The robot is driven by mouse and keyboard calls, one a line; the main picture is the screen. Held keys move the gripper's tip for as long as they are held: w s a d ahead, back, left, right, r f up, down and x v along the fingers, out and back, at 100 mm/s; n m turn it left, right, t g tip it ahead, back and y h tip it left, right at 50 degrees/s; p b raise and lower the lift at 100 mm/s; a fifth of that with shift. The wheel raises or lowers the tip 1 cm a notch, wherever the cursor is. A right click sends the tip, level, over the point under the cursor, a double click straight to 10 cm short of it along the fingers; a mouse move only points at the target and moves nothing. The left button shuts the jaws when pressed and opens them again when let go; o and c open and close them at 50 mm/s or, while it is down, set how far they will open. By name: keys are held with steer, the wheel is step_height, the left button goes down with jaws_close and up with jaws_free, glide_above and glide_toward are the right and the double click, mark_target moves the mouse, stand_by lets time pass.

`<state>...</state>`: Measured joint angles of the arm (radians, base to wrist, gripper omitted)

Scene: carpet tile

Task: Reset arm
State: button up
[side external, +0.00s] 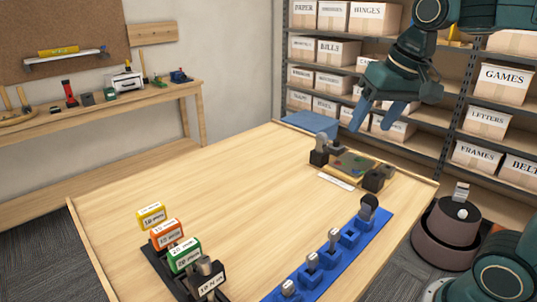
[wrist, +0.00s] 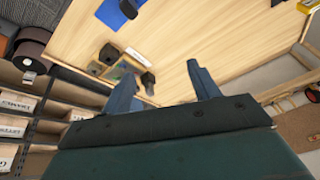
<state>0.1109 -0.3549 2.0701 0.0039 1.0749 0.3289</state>
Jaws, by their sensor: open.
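My gripper (side external: 378,116) is raised in the air over the far end of the wooden table (side external: 185,183), with its two blue fingers spread and nothing between them. In the wrist view, the open fingers of my gripper (wrist: 163,82) point toward the table, apart from everything on it. My dark green arm reaches in from the upper right of the side view.
A board in a dark clamp fixture (side external: 352,166) sits below my gripper. A blue rack (side external: 335,262) with several upright tools and a black holder (side external: 180,285) with coloured labelled blocks stand nearer. Shelves of boxes (side external: 497,82) stand behind. The table's middle is clear.

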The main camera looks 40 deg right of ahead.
steer(key=s+a+f+n+t, duration=0.1)
steer(key=s+a+f+n, duration=0.2)
steer(key=s, duration=0.7)
step_height(320, 180, down, 4)
steer(key=shift+s+r+n+t, duration=0.2)
steer(key=shift+n+t, duration=0.1)
steer(key=shift+n, duration=0.7)
